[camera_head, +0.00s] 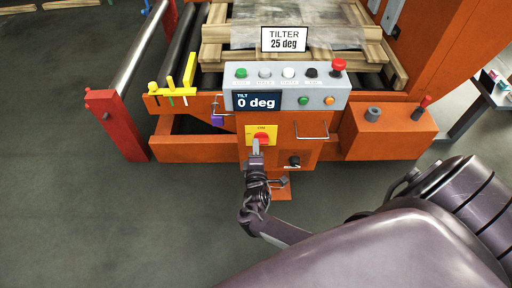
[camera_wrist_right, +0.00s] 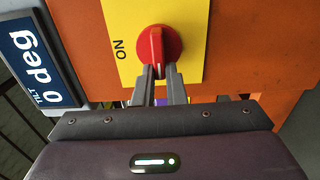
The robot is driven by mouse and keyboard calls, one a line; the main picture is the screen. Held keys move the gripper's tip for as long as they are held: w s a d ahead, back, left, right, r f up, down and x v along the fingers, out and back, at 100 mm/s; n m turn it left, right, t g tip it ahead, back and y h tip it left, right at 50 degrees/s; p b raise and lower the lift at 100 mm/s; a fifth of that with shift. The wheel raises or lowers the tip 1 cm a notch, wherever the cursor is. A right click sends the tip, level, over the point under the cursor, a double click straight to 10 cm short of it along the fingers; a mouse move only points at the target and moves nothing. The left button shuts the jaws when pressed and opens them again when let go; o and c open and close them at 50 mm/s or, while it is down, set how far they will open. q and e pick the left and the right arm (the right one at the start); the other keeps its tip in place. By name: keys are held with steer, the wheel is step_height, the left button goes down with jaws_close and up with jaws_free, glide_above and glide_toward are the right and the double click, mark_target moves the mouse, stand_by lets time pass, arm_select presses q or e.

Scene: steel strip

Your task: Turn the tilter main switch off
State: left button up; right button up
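The tilter main switch is a red rotary knob (camera_head: 261,139) on a yellow plate (camera_head: 271,130), on the front of the orange machine. In the right wrist view the knob (camera_wrist_right: 158,50) has its grip bar upright in the picture, and "ON" is printed on the plate to its left. My right gripper (camera_head: 256,147) is at the knob. Its two fingertips (camera_wrist_right: 159,70) lie close to the sides of the bar's lower end, with a narrow gap between them. Whether they press on the bar is unclear. My left gripper is not in view.
Above the switch is a grey control box (camera_head: 335,98) with several buttons and a display (camera_head: 256,103) reading "0 deg". A black knob (camera_head: 294,160) and wire handles are beside the switch. An orange box (camera_head: 388,133) stands right. The floor at left is clear.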

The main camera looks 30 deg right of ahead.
steer(key=o, duration=0.5)
steer(key=shift+c, duration=0.2)
